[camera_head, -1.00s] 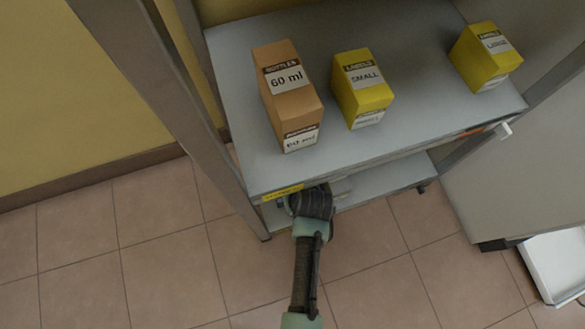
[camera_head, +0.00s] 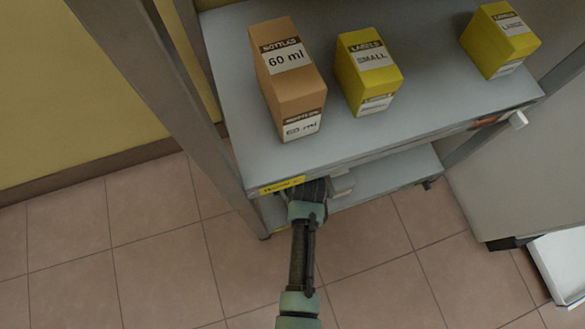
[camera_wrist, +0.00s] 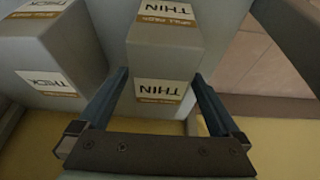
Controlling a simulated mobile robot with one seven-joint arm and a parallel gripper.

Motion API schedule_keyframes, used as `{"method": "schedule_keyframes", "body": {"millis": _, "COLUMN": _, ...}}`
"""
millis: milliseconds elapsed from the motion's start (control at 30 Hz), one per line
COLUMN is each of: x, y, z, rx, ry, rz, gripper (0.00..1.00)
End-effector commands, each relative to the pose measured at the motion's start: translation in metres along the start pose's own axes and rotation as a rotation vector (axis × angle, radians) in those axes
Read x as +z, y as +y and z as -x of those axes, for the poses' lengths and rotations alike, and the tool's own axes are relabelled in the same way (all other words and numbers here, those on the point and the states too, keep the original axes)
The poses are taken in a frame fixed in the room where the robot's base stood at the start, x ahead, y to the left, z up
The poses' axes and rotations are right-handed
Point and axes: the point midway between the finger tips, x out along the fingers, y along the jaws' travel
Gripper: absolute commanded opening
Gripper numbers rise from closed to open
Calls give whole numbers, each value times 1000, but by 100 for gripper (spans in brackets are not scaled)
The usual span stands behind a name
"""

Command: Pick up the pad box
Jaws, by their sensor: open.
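In the wrist view, a pale grey box labelled "THIN", with small print that seems to read "spill pads" (camera_wrist: 163,52), stands between the two fingers of my gripper (camera_wrist: 162,88). The fingers are apart, one along each side of the box's near end; I cannot tell whether they touch it. A similar grey box labelled "THICK" (camera_wrist: 58,62) stands to the left of it. In the head view my arm reaches under the upper shelf, and the fingers are hidden there. A pale box edge (camera_head: 341,184) shows beside my wrist on the lower shelf.
The upper shelf (camera_head: 400,140) hangs over my gripper. It carries an orange 60 ml bottles box (camera_head: 287,80), a yellow small labels box (camera_head: 369,70) and a yellow large labels box (camera_head: 499,40). A shelf post (camera_head: 212,130) stands to the left. Tiled floor lies in front.

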Motion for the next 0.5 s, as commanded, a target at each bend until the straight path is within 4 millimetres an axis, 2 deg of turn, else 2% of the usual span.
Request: {"method": "schedule_keyframes", "body": {"millis": 500, "x": 2, "y": 0, "z": -4, "rx": 0, "ry": 1, "rz": 0, "gripper": 100}}
